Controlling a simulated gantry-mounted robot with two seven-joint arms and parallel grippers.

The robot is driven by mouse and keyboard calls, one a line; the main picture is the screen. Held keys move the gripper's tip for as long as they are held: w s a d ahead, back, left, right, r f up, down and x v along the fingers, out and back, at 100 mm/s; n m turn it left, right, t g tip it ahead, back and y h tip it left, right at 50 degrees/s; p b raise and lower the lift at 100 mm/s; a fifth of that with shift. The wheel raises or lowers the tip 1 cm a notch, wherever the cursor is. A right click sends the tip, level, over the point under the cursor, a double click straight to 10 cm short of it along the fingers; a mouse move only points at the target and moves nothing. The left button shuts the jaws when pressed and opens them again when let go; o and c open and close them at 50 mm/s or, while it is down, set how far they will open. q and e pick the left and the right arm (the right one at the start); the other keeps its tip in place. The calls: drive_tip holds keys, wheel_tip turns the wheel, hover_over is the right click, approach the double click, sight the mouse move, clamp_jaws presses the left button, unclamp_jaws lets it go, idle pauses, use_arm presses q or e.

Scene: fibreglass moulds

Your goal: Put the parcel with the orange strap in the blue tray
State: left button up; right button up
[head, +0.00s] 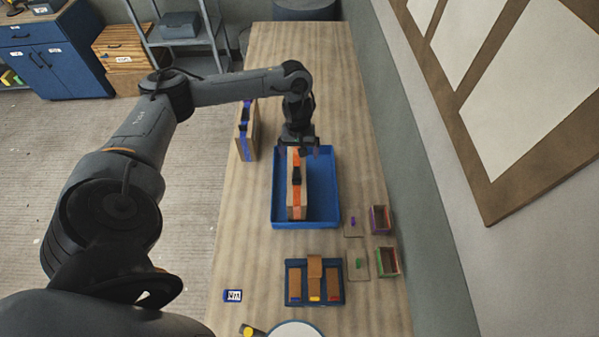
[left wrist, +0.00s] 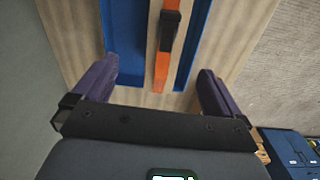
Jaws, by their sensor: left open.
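The parcel with the orange strap (head: 297,207) is a tan box with a black handle on top. It stands inside the blue tray (head: 325,200) in the middle of the table, its long side running away from me. My left gripper (head: 299,151) is open at the far end of the parcel, its fingers apart and empty. In the left wrist view the orange strap (left wrist: 162,72) and handle show between the open fingers, with tray (left wrist: 120,30) floor on both sides. I see no finger touching the parcel. My right gripper is not in view.
A parcel with a blue strap (head: 246,132) stands left of the tray at the table edge. Nearer are a blue divided box (head: 290,267), small purple (head: 381,219) and green (head: 388,261) boxes, and a label card (head: 233,295). A wall runs along the right.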

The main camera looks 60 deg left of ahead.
use_arm(q)
drive_tip(key=w+d+f+m+t+h, duration=0.1)
drive_tip(key=w+d+f+m+t, duration=0.2)
drive_tip(key=d, duration=0.6)
drive_tip(key=w+d+f+m+h, duration=0.1)
drive_tip(key=d+f+m, duration=0.35)
drive_tip(key=d, duration=0.55)
drive_tip(key=s+d+r+m+t+h, duration=0.1)
drive_tip(key=d+m+t, duration=0.15)
drive_tip(key=d, duration=0.45)
drive_tip(key=s+d+r+m+t, duration=0.1)
drive_tip(key=d+r+m, duration=0.15)
drive_tip(key=d, duration=0.45)
drive_tip(key=s+a+r+g+y, duration=0.1)
drive_tip(key=s+a+r, duration=0.1)
drive_tip(key=s, duration=0.6)
drive_tip(key=s+a+r+m+g+y, duration=0.1)
drive_tip(key=s+a+r+g, duration=0.1)
drive_tip(key=s, duration=0.6)
drive_tip(key=shift+a+y, duration=0.3)
drive_tip(key=shift+y, duration=0.1)
drive_tip(key=shift+s, duration=0.1)
wheel_tip(320, 180, up, 4)
drive_tip(key=p, duration=0.3)
drive_tip(key=shift+f+p, duration=0.15)
drive_tip(key=shift+p, duration=0.25)
